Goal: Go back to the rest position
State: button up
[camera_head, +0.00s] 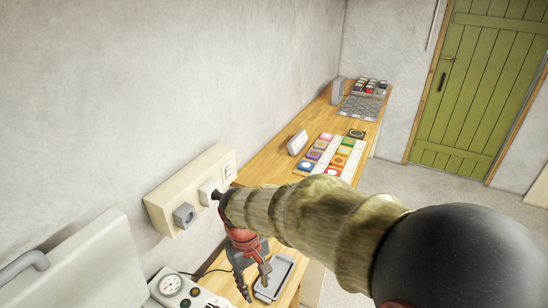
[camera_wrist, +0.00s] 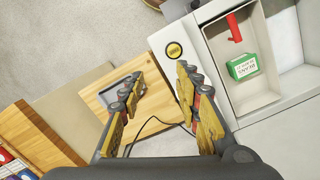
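My gripper (camera_head: 254,280) hangs low at the near end of the wooden bench, fingers pointing down. In the wrist view my gripper (camera_wrist: 158,78) has its two yellow-and-grey fingers spread wide apart, with nothing between them. A small grey tray (camera_head: 276,279) lies on the bench just beside the fingers; it shows partly behind the left finger in the wrist view (camera_wrist: 116,92). My arm crosses the lower right of the head view and hides part of the bench.
A wall box (camera_head: 160,202) with grey fittings is close to my arm. A gauge unit (camera_head: 187,291) stands at lower left. Coloured cards (camera_head: 334,155) lie along the bench. The wrist view shows a white bin (camera_wrist: 211,27) holding a green box (camera_wrist: 243,66) and red item (camera_wrist: 233,28). Floor is clear near the green door (camera_head: 477,85).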

jog(key=s+d+r+m+t+b, duration=0.1)
jog(key=s+d+r+m+t, duration=0.1)
jog(key=d, duration=0.6)
jog(key=s+d+r+m+t+b, duration=0.1)
jog(key=s+d+r+m+t, duration=0.1)
jog(key=s+d+r, duration=0.3)
jog(key=s+d+r+m+t+y+b, duration=0.1)
jog(key=s+d, duration=0.4)
jog(key=d, duration=0.6)
notch_tip(320, 180, up, 3)
jog(key=shift+s+f+m+t+b, duration=0.25)
jog(key=shift+m+t+b, duration=0.4)
jog(key=shift+m, duration=0.45)
jog(key=shift+c, duration=0.6)
